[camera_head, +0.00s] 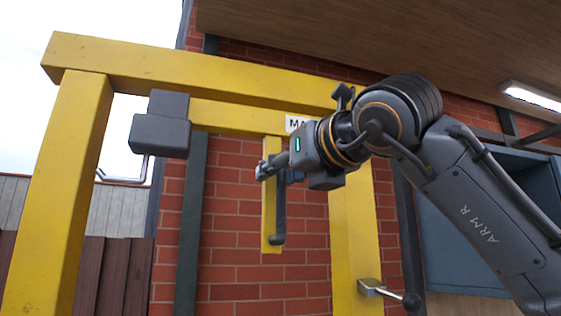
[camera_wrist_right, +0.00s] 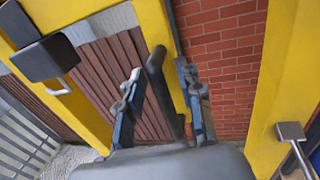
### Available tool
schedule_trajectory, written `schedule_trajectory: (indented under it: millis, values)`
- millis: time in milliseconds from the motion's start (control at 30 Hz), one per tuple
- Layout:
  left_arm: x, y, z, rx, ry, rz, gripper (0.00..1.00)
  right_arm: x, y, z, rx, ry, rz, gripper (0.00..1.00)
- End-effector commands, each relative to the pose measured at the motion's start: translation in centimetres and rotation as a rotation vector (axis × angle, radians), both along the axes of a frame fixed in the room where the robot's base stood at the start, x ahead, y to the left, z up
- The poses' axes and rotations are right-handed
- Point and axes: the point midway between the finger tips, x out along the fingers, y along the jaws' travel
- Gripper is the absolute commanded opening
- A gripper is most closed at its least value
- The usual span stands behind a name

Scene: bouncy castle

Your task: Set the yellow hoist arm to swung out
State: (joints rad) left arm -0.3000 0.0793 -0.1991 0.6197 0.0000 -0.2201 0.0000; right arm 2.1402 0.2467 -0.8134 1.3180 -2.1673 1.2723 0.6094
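The yellow hoist arm (camera_head: 235,117) runs level below the top beam, with a dark grey block (camera_head: 160,125) and a bent metal hook (camera_head: 128,174) at its left end. A yellow upright bar (camera_head: 269,230) hangs below it and carries a dark handle (camera_head: 279,217). My right gripper (camera_head: 264,168) is at this handle's upper part. In the right wrist view, its two fingers (camera_wrist_right: 160,75) stand apart on either side of the dark handle (camera_wrist_right: 164,90), with visible gaps; the handle's lower end is hidden behind the gripper body. My left gripper is not in view.
A yellow frame has a left post (camera_head: 55,200), a top beam (camera_head: 200,70) and a right post (camera_head: 354,235). A metal lever (camera_head: 385,291) sticks out low on the right post. A brick wall (camera_head: 230,270) stands behind, with a blue-grey cabinet (camera_head: 455,240) at right.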

Motion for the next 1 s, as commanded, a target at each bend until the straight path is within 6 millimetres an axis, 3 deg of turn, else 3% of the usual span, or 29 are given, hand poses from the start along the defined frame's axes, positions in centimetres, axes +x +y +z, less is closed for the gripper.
schedule_trajectory:
  millis: [300, 500, 833, 1000]
  values:
    - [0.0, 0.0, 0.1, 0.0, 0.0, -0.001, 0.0, 0.2, 0.2, -0.1, 0.0, 0.0, 0.001, 0.36]
    - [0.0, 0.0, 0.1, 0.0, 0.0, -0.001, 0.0, 0.2, 0.2, -0.1, 0.0, 0.0, 0.001, 0.0]
    - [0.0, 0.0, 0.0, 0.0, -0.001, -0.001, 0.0, 0.1, 0.0, -0.1, 0.0, 0.0, 0.003, 0.0]
    - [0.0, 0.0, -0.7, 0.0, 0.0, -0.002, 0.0, -1.4, -0.8, -0.2, 0.002, -0.003, 0.028, 0.0]
